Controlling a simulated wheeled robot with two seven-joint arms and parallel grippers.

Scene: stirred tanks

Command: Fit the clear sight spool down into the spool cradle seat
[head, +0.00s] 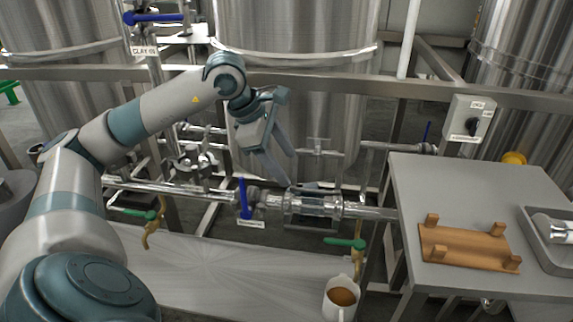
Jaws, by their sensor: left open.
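My left gripper (288,168) is open and empty, its fingers pointing down and right above the pipe run. Below it, a clear cylindrical section (318,207) sits in line between metal pipe ends; I cannot tell whether it is the sight spool or part of the seat. Another shiny, partly clear cylinder (553,224) lies in a grey tray (535,240) at the right edge, cut off by the frame. A wooden cradle (465,248) with several upright pegs is empty on the grey table. My right gripper is not in view.
The grey table (470,185) has clear room behind the cradle. Blue-handled (243,198) and green-handled (345,243) valves flank the clear pipe section. A mug (341,297) of brown liquid stands at the front. Large steel tanks (300,60) and a horizontal rail stand behind.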

